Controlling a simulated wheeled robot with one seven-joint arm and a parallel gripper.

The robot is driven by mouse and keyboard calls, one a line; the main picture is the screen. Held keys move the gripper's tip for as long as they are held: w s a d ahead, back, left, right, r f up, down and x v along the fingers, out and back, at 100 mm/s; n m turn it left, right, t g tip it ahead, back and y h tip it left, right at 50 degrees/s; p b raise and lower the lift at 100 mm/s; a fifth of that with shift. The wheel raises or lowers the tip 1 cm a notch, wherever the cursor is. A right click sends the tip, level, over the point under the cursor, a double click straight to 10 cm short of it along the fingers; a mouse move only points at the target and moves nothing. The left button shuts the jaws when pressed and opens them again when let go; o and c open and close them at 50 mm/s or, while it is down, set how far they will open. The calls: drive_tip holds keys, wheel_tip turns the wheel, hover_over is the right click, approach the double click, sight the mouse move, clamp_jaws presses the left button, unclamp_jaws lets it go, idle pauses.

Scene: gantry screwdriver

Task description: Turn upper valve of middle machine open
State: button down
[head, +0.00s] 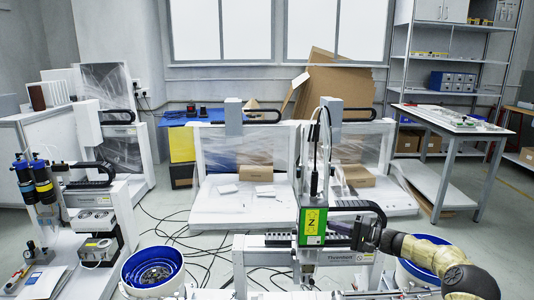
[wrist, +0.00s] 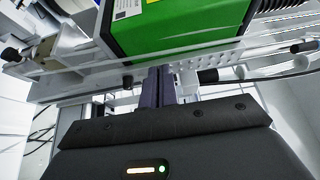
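The middle machine (head: 346,258) stands in front of me in the head view, with a green unit marked Z (head: 312,222) on its upright. The green unit fills the top of the wrist view (wrist: 185,28). My gripper (wrist: 160,84) points at the machine just below this unit. Its two dark fingers are close together, and I see nothing held between them. In the head view my arm comes from the right, and its end is beside the green unit. Small black fittings (wrist: 208,76) sit near the fingertips. I cannot tell which part is the upper valve.
A blue-lined bucket (head: 152,272) stands left of the machine, and another (head: 425,262) is behind my arm at right. A left machine (head: 95,215) holds dark cylinders. Clear plates and thin tubes lie close around the fingers. Black cables (head: 195,240) cross the floor.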

drive_tip(key=shift+r, duration=0.2)
idle(0.5)
drive_tip(key=shift+s, duration=0.3)
drive_tip(key=d, duration=0.6)
drive_tip(key=shift+p, duration=0.3)
drive_tip(key=shift+f, duration=0.1)
drive_tip(key=shift+w+d+f+b, duration=0.15)
drive_tip(key=shift+d+f+b, duration=0.4)
drive_tip(key=shift+f+b, duration=0.35)
